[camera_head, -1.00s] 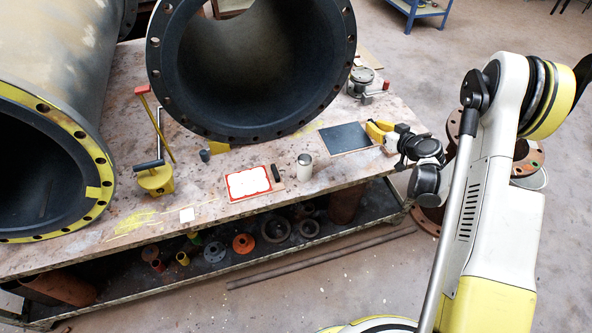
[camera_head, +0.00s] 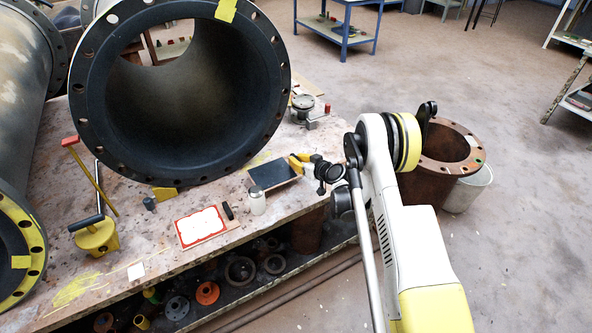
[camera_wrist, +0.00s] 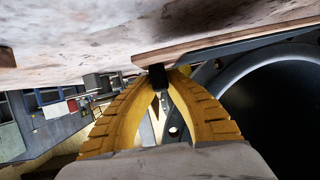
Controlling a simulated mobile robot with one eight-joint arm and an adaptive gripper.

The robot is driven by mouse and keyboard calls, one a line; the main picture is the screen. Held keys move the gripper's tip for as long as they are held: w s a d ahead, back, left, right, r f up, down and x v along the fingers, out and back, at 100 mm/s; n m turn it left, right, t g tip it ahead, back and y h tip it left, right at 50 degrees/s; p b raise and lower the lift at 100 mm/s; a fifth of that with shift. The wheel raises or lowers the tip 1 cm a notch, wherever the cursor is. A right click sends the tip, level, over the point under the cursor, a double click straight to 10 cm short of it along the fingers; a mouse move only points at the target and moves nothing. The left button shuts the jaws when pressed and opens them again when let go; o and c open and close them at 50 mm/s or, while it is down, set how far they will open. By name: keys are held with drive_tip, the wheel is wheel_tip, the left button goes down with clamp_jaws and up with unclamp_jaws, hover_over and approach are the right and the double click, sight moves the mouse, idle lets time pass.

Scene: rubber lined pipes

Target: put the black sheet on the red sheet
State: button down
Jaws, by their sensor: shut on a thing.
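The black sheet (camera_head: 272,173) is a dark rectangle with a pale brown edge near the right end of the workbench. My gripper (camera_head: 298,163) is at its right edge, its yellow fingers shut on the black sheet's side. In the wrist view the yellow fingers (camera_wrist: 158,78) close around a small black part beside a brown board edge (camera_wrist: 200,47); the sheet's face is hidden there. Whether the sheet is lifted off the bench is hard to tell. The red sheet (camera_head: 203,227), white with a red border, lies on a brown board to the left and nearer the front edge.
A white cylinder (camera_head: 257,201) stands between the two sheets. A black handle (camera_head: 228,211) is at the red sheet's right edge. A large flanged pipe (camera_head: 180,90) stands behind. A yellow block with a black grip (camera_head: 97,236) is left.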

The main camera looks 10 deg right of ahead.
wheel_tip(320, 180, down, 4)
drive_tip(key=shift+r+b, duration=0.1)
drive_tip(key=shift+b, duration=0.9)
drive_tip(key=shift+r, duration=0.1)
drive_tip(key=c, duration=1.5)
unclamp_jaws()
